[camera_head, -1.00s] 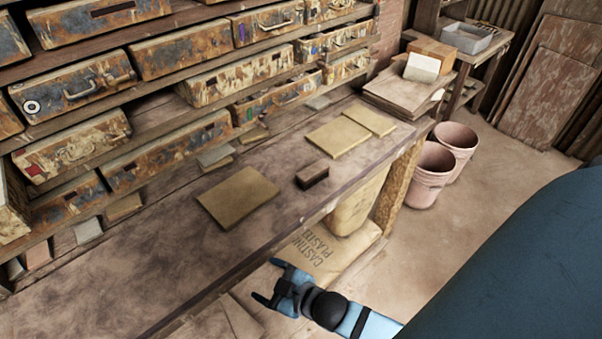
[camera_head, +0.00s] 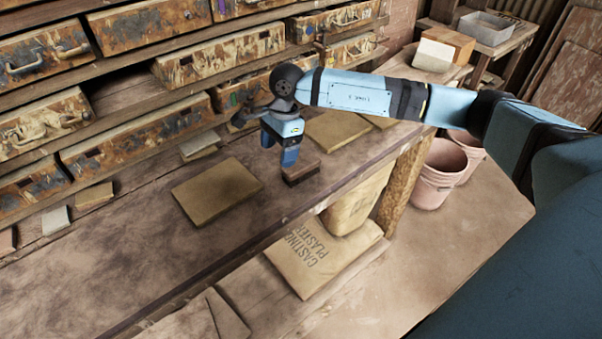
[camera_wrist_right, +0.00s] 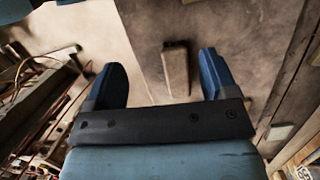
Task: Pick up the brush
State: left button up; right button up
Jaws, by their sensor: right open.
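The brush (camera_head: 301,174) is a small dark brown block lying on the wooden workbench (camera_head: 130,235), near its front edge. My right gripper (camera_head: 279,155) points down at the bench just behind and above the brush, with its fingers apart. In the right wrist view, the brush (camera_wrist_right: 176,70) shows between the two blue fingers of the gripper (camera_wrist_right: 162,72), nearer the right finger. Nothing is held. I cannot tell the exact height of the fingertips over the bench. My left gripper is not in view.
Shelves of worn drawers (camera_head: 140,140) line the back. A plaster bag (camera_head: 312,258) lies below the bench. Pink buckets (camera_head: 440,172) stand at right.

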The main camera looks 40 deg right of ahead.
aim_at(302, 164)
jog(key=w+d+r+h, duration=0.2)
jog(key=d+h, duration=0.1)
jog(key=d, duration=0.3)
jog(key=shift+t, duration=0.3)
notch_tip(302, 164, down, 8)
jog(key=shift+s+d+r+p, duration=0.1)
jog(key=shift+d+r+p, duration=0.1)
jog(key=shift+p, duration=0.2)
jog(key=f, duration=0.1)
jog(key=f+p, duration=0.1)
jog(key=f, duration=0.1)
jog(key=d+f, duration=0.1)
jog(key=f, duration=0.1)
jog(key=shift+s+f, duration=0.1)
jog(key=shift+s, duration=0.25)
jog(key=shift+f, duration=0.35)
jog(key=c, duration=1)
